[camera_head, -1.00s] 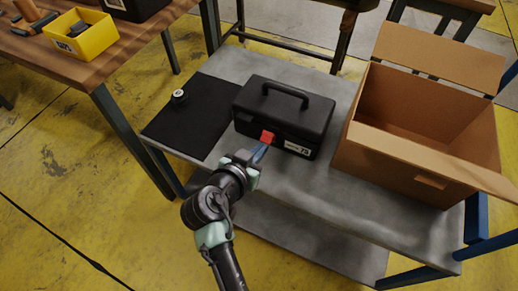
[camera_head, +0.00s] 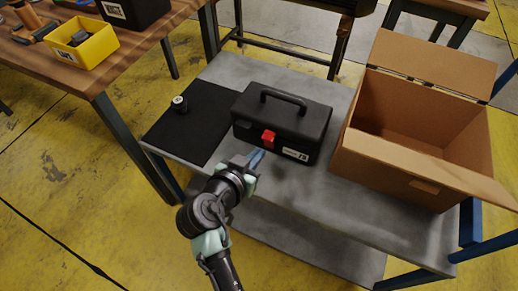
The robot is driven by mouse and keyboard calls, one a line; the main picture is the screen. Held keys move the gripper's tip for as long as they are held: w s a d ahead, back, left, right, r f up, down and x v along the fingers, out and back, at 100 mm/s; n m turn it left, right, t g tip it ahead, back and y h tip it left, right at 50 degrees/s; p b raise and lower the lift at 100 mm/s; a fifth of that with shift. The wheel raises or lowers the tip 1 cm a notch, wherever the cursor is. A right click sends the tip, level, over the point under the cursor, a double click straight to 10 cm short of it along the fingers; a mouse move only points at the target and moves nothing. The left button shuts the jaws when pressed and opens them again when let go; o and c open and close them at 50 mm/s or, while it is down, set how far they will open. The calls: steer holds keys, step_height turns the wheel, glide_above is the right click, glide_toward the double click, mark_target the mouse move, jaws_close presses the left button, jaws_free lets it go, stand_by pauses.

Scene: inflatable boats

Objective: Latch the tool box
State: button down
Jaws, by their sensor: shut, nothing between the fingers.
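The black tool box (camera_head: 310,122) sits upright on the grey cart top, with its lid down and its handle on top. A red latch (camera_head: 268,138) shows on its front face, left of a white label. At this size I cannot tell for sure whether the latch is fully fastened. My gripper (camera_head: 256,158) is shut and empty, just in front of the box and below the latch. A small gap shows between the fingertips and the latch.
An open cardboard box (camera_head: 385,160) stands close on the right. A wooden table (camera_head: 90,70) with a yellow bin (camera_head: 85,42) is at upper left. The cart's front strip (camera_head: 320,190) is clear.

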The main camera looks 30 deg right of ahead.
steer(key=p+v, duration=0.2)
steer(key=v, duration=0.4)
steer(key=shift+s+a+f, duration=0.25)
steer(key=shift+s+a, duration=0.1)
steer(key=shift+a, duration=0.1)
steer(key=w+a+r+n+t+y, duration=0.1)
steer(key=w+a+r+t+y, duration=0.15)
steer(key=r, duration=0.75)
steer(key=w+a+r+n+t+y, duration=0.15)
steer(key=w+r+t, duration=0.25)
steer(key=r, duration=0.6)
steer(key=w+a+r+n+t+y, duration=0.1)
steer(key=w+a+r+n+t, duration=0.2)
steer(key=r, duration=0.7)
steer(key=s+a+r+n+t+y, duration=0.2)
steer(key=s+r+t, duration=0.2)
steer(key=r, duration=0.5)
steer(key=s+a+r+n+t+y, duration=0.1)
steer(key=s+r+t, duration=0.3)
steer(key=r, duration=0.5)
steer(key=s+a+r+n+t+y, duration=0.25)
steer(key=s+r, duration=0.25)
steer(key=r, duration=0.5)
step_height(320, 180, up, 22)
steer(key=p, duration=2.3)
steer(key=shift+d+r+m+h, duration=0.15)
steer(key=shift+d+m+h, duration=0.15)
steer(key=shift+d+h, duration=0.05)
steer(key=shift+w, duration=0.1)
